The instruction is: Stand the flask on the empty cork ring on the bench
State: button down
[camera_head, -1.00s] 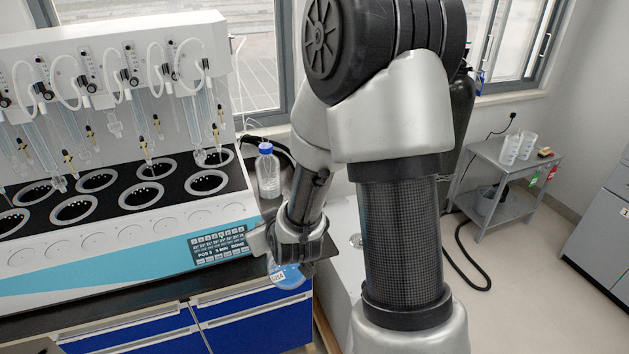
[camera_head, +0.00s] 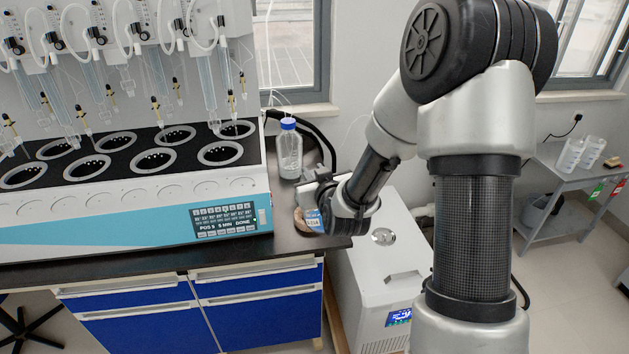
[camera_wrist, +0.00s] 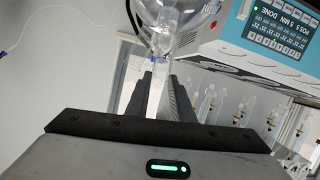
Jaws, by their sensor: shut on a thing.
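The flask is clear and round, with a blue-and-white label. In the head view, its body (camera_head: 313,219) is at the right end of the bench, partly behind my wrist. A tan edge that looks like the cork ring (camera_head: 299,223) shows low around the flask's left side; I cannot tell whether the flask touches it. My gripper (camera_head: 312,190) is shut on the flask's neck. In the wrist view, the neck (camera_wrist: 162,42) lies between my fingers (camera_wrist: 160,84), with the round body beyond at the top edge.
The white distiller (camera_head: 130,205) fills the bench to the left, close to my gripper. A blue-capped bottle (camera_head: 290,155) stands just behind. The dark bench edge (camera_head: 290,249) is near the flask. A white floor unit (camera_head: 375,275) stands to the right, below my arm.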

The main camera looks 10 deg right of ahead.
aim_at(327, 232)
jog(key=w+f+m+t+b, duration=0.1)
jog(key=w+f+t+b, duration=0.5)
jog(key=b, duration=0.9)
jog(key=shift+w+d+f, duration=0.45)
jog(key=shift+w+f, duration=0.55)
jog(key=shift+f, duration=0.35)
jog(key=shift+f+b, duration=0.5)
jog(key=shift+b, duration=0.6)
jog(key=c, duration=1.5)
grip_release()
jog(key=shift+o, duration=0.2)
jog(key=shift+s+f, duration=0.1)
jog(key=shift+s, duration=0.05)
jog(key=v, duration=1.7)
jog(key=shift+s+d+f, duration=0.1)
jog(key=shift+d, duration=0.05)
